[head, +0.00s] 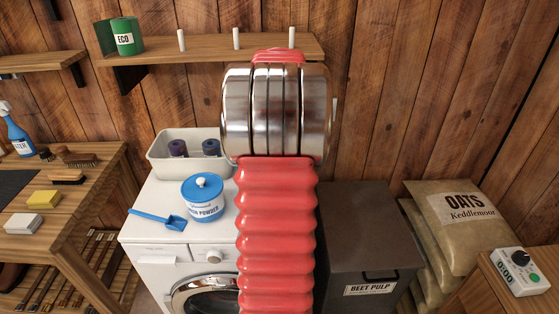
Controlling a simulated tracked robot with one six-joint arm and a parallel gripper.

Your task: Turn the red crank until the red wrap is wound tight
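My red ribbed arm and its broad chrome joint fill the middle of the head view and cover part of the wall and shelf. My gripper does not show. I see no red crank and no red wrap; whether they are behind my arm or out of frame I cannot tell. Two dark rolls, one purplish (178,148) and one bluish (211,148), stand in a pale bin (159,152) on the white washing machine (150,222). A small pale piece (335,108) shows just right of the chrome joint; what it is I cannot tell.
A blue powder tub (203,201) and blue scoop (158,217) are on the machine. A wall shelf (205,50) has white pegs and a green can (124,37). At left is a bench (78,212); at right, a dark feed bin (362,230), oat sacks (465,215) and a timer (520,272).

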